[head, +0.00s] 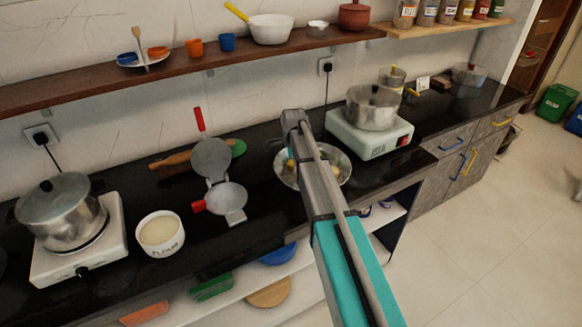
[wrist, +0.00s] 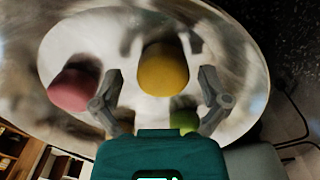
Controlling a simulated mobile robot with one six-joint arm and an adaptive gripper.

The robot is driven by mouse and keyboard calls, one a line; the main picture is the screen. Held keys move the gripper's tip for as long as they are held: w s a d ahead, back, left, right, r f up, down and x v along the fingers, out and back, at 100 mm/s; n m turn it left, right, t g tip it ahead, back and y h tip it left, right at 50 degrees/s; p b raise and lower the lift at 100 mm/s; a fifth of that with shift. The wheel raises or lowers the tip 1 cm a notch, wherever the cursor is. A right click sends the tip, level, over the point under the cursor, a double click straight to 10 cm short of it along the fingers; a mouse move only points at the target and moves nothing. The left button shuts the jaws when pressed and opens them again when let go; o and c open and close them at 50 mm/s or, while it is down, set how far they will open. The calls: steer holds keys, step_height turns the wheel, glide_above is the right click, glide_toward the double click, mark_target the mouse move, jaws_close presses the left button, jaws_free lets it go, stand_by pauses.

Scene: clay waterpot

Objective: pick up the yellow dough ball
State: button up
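The yellow dough ball (wrist: 163,68) lies in a shiny metal bowl (wrist: 232,50), near the middle of the wrist view. My gripper (wrist: 160,75) is open, with one finger to the left and one to the right of the yellow ball in the picture. Both fingers look apart from it; the remaining depth cannot be told. A pink ball (wrist: 73,88) lies to the left. A green ball (wrist: 184,115) and an orange-brown one (wrist: 122,120) are partly hidden by my gripper. In the head view my arm covers much of the metal bowl (head: 341,172).
A stove with a metal pot (head: 372,108) stands right of the bowl. An open press (head: 212,160) with red handles lies to its left, then a white tub (head: 160,233) and another pot (head: 60,212). A loaded shelf (head: 180,65) runs along the wall above.

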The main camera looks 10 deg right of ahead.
steer(key=c, duration=0.9)
steer(key=shift+r, duration=0.1)
step_height(320, 180, up, 3)
steer(key=p, duration=0.3)
steer(key=s+r+p, duration=0.9)
steer(key=s+p, duration=0.1)
steer(key=s, duration=0.4)
steer(key=shift+d+r, duration=0.3)
steer(key=shift+r, duration=0.1)
